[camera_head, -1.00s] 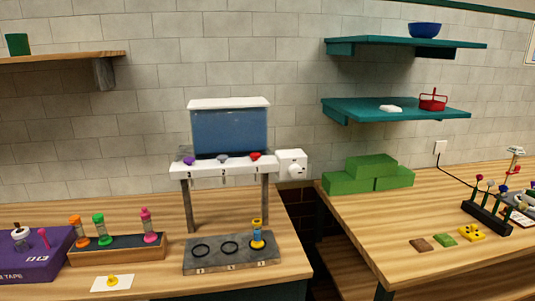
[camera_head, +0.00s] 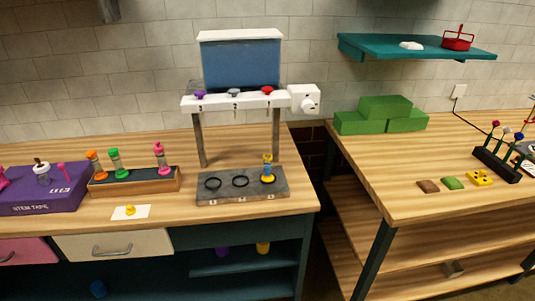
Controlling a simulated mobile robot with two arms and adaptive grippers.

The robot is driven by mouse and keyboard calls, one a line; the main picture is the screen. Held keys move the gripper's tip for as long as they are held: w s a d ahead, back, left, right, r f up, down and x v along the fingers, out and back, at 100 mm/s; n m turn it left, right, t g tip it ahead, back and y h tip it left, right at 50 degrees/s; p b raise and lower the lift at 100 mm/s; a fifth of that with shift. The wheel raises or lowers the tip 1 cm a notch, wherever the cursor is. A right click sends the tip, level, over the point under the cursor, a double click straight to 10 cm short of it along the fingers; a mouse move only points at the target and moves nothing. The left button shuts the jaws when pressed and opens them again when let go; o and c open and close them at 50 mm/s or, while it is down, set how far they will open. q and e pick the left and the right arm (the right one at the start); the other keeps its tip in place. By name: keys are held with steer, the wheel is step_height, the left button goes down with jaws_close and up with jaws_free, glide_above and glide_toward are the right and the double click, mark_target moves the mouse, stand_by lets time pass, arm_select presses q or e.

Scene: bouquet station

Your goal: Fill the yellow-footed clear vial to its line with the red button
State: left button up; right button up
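The yellow-footed clear vial (camera_head: 267,168) stands upright on the grey base (camera_head: 245,195) of the dispenser, at the rightmost ring position. It has a yellow foot and a bluish upper part; its fill level and line are too small to make out. The red button (camera_head: 267,91) is on the dispenser's white bar (camera_head: 218,103), above the vial. A purple button (camera_head: 199,95) and a grey button (camera_head: 234,92) sit to its left. The blue tank (camera_head: 242,63) is above the bar. Neither of my grippers is in view.
A wooden rack (camera_head: 136,182) with orange, green and pink vials stands left of the dispenser, beside a purple box (camera_head: 40,193). A white card (camera_head: 131,212) with a yellow piece lies in front. Green blocks (camera_head: 380,119) stand on the right table, across a gap.

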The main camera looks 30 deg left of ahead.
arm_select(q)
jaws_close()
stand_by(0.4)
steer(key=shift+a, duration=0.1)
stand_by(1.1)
